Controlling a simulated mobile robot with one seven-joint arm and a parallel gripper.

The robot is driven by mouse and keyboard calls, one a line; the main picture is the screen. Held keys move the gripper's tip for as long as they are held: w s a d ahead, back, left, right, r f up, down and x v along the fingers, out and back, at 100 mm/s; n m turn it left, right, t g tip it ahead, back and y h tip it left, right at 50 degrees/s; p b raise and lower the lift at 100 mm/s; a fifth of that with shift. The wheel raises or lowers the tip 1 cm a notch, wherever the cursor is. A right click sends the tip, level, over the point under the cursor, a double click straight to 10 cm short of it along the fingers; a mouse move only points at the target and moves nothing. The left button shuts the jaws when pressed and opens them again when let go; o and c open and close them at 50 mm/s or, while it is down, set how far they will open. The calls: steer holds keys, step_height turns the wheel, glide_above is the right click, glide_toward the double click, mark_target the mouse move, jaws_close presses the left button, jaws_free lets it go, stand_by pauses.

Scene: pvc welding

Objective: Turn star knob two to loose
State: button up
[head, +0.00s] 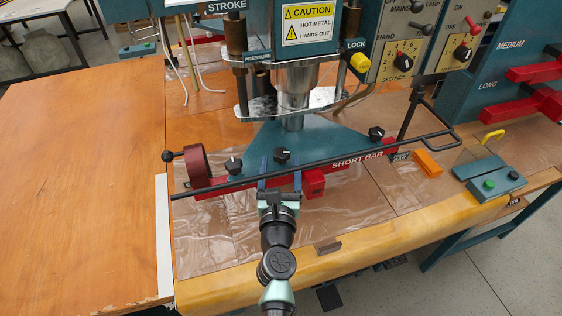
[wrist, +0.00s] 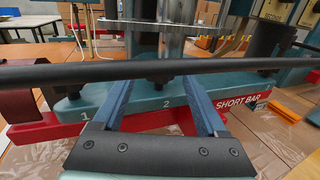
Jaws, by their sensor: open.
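Star knob two (head: 281,156) is the middle black star-shaped knob on the teal plate of the welding head. In the wrist view it (wrist: 160,80) stands just behind the label "2", partly hidden by a black rod. My gripper (head: 281,168) is open, with its two blue fingers apart and pointing at this knob, one to either side of it in the picture. The gripper (wrist: 158,88) holds nothing in the wrist view.
The long black rod (head: 330,160) crosses in front of the knobs and over my fingers. Star knob one (head: 233,166) is to the left and a third knob (head: 376,133) to the right. The red short bar (head: 313,183) lies below. The wooden table (head: 80,190) at left is clear.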

steer(key=shift+w, duration=0.75)
steer(key=shift+c, duration=0.2)
jaws_close()
